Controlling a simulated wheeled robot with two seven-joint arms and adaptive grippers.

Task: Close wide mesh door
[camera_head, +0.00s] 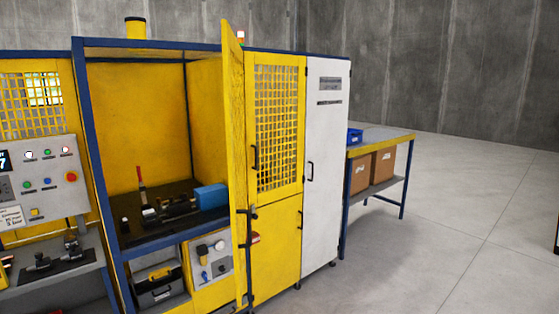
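A tall yellow door (236,130) stands swung out from the front of a blue-framed machine cabinet and is seen nearly edge-on, so its mesh face cannot be made out. The cabinet opening (150,110) to its left is uncovered and shows the yellow interior. Just right of the open door is a yellow mesh panel (278,125) that looks flush with the cabinet front. A black handle (255,158) shows near that panel's left edge; I cannot tell which door it belongs to. Neither of my grippers is in view.
Inside the cabinet, a blue block (210,197) and dark fixtures sit on a black bench. A control panel (40,180) is at left. A white cabinet (327,150) and a table (380,136) with cardboard boxes stand at right. The grey floor (440,240) at front right is clear.

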